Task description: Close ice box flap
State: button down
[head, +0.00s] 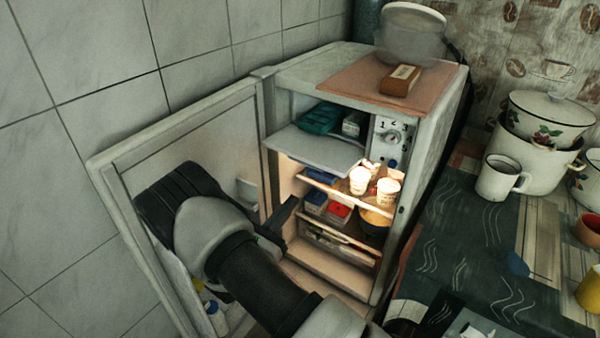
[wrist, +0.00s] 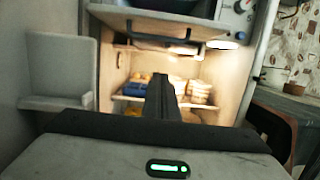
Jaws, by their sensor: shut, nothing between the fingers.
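The ice box flap (head: 318,150) is a pale grey panel at the top of the fridge. It stands folded down and out, close to level, so the ice compartment (head: 320,118) behind it is open, with a teal box inside. In the wrist view the flap (wrist: 160,18) runs across the top of the picture. My gripper (head: 290,212) is in front of the fridge opening, below the flap and apart from it. In the wrist view its fingers (wrist: 161,85) are together, pointing at the lit shelves, with nothing held.
The fridge door (head: 180,145) stands wide open at the left, beside my arm. A counter (head: 470,240) with enamel pots and a mug (head: 497,178) is at the right.

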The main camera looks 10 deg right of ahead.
aim_at(314, 153)
jog(key=b+x, duration=0.2)
jog(key=x, duration=0.8)
jog(key=shift+s+a+r, duration=0.25)
jog(key=shift+r, duration=0.3)
jog(key=shift+s+a+r, duration=0.3)
jog(key=shift+r, duration=0.25)
jog(key=shift+s+a+r, duration=0.25)
jog(key=shift+r, duration=0.3)
jog(key=shift+r+p, duration=0.15)
jog(key=shift+p, duration=0.2)
